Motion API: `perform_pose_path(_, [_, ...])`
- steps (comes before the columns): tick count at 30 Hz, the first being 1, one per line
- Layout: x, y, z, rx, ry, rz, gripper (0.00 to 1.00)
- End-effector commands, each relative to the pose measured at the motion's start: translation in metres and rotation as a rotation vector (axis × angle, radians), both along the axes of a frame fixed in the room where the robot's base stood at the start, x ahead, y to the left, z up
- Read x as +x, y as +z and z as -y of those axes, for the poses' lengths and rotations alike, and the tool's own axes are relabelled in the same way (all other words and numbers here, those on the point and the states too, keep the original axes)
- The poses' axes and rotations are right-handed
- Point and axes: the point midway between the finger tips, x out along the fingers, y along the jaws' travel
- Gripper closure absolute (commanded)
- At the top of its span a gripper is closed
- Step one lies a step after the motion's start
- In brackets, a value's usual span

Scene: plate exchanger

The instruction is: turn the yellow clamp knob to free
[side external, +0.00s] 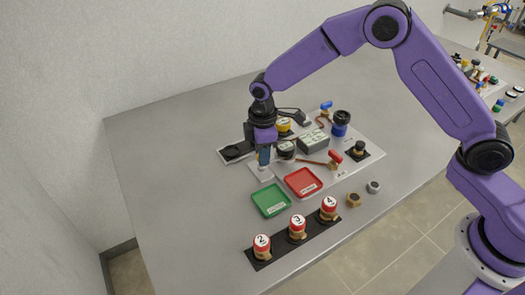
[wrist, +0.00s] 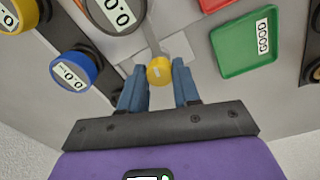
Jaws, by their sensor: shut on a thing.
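My gripper (side external: 264,164) reaches down to the panel, left of the red tray. In the wrist view its two blue fingers (wrist: 160,78) are shut on a small yellow knob (wrist: 160,70). The knob has a pale mark on its face and sits at the end of a thin grey bar. One finger is on each side of it. In the side view the knob is hidden by the fingers, and I cannot read its turn position there.
A green tray (side external: 271,200) and a red tray (side external: 304,183) lie close by. Red-and-white capped pieces (side external: 297,228) stand on a black strip in front. A blue dial (wrist: 72,72) is left of the fingers in the wrist view. A red-handled lever (side external: 335,157) lies to the right.

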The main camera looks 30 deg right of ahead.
Motion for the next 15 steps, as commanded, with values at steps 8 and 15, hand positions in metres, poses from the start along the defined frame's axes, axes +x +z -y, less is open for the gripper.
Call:
perform_pose_path(8, [-0.0005, 0.0004, -0.0012, -0.001, -0.246, 0.000, 0.99])
perform_pose_path(15, [0.0000, 0.0007, -0.0016, 0.000, -0.474, 0.001, 0.99])
